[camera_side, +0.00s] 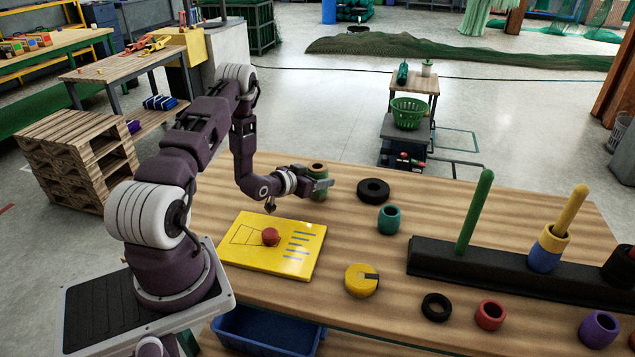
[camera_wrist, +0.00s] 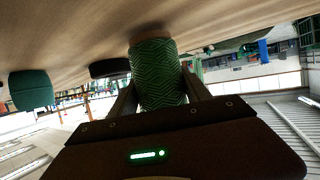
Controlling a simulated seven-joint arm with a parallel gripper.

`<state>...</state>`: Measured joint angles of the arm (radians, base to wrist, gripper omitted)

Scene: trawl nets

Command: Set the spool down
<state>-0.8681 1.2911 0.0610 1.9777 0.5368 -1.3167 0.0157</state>
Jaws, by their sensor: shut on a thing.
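The spool (camera_side: 317,169) is wound with patterned green twine and has a tan end. It stands about upright at the far edge area of the wooden table in the side view. My gripper (camera_side: 323,184) is shut on it, coming in from the left at low height. In the wrist view the spool (camera_wrist: 157,70) sits between the two fingers of my gripper (camera_wrist: 160,92), with the tabletop along the top of the picture. One end of the spool is close to the tabletop; I cannot tell whether it touches.
A black ring (camera_side: 373,190) and a teal cup-like ring (camera_side: 389,218) lie to the right of the spool. A yellow board (camera_side: 270,255) with a red piece (camera_side: 270,237) lies nearer. A black peg rack (camera_side: 500,268) stands at right. Bare wood surrounds the yellow round piece (camera_side: 361,281).

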